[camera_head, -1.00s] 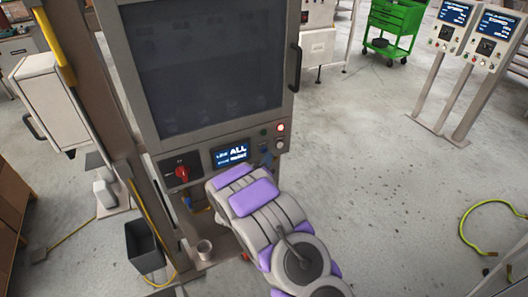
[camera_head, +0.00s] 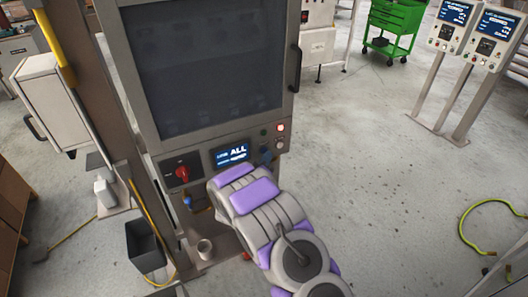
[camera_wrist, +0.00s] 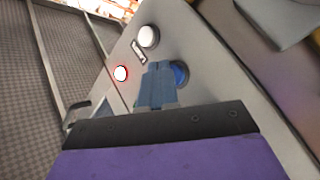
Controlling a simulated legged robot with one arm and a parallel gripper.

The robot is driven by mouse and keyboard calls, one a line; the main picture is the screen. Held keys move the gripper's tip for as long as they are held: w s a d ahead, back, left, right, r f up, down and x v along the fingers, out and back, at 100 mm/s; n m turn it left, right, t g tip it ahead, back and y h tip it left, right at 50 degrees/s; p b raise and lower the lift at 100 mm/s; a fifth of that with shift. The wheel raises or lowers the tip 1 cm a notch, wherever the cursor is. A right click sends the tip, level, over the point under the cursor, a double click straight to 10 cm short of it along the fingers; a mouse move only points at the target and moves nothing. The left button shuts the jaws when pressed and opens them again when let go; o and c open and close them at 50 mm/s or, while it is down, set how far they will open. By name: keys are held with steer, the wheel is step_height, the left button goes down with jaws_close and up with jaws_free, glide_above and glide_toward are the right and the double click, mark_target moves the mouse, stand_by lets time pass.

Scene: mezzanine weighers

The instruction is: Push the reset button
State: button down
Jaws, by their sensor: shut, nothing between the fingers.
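The machine's control panel (camera_head: 222,160) has a cluster of small buttons and lamps at its right end. In the wrist view a blue round button (camera_wrist: 181,74) sits just beside my fingertips, partly hidden by them. Whether they touch it I cannot tell. A white round button (camera_wrist: 148,37) and a red-lit one (camera_wrist: 121,73) are nearby. The red light also shows in the head view (camera_head: 281,127). No reset wording is readable. My gripper (camera_wrist: 159,72) is shut and empty, its blue-grey fingers pointing at the panel. In the head view my arm hides much of the area below the buttons.
A lit display (camera_head: 230,155) and a red rotary switch (camera_head: 182,173) are on the panel's left part. A large dark window (camera_head: 210,65) with a handle (camera_head: 296,68) is above. A bin (camera_head: 144,245) and cup (camera_head: 204,249) stand below.

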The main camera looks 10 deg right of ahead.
steer(key=shift+w+a, duration=0.1)
steer(key=shift+w, duration=0.25)
stand_by(0.6)
steer(key=shift+s+d, duration=0.2)
steer(key=shift+s, duration=0.6)
steer(key=shift+s+d, duration=0.25)
steer(key=shift+s, duration=0.55)
steer(key=shift+s+d, duration=0.3)
steer(key=shift+s, duration=0.45)
steer(key=shift+s+d, duration=0.25)
steer(key=shift+s, duration=0.55)
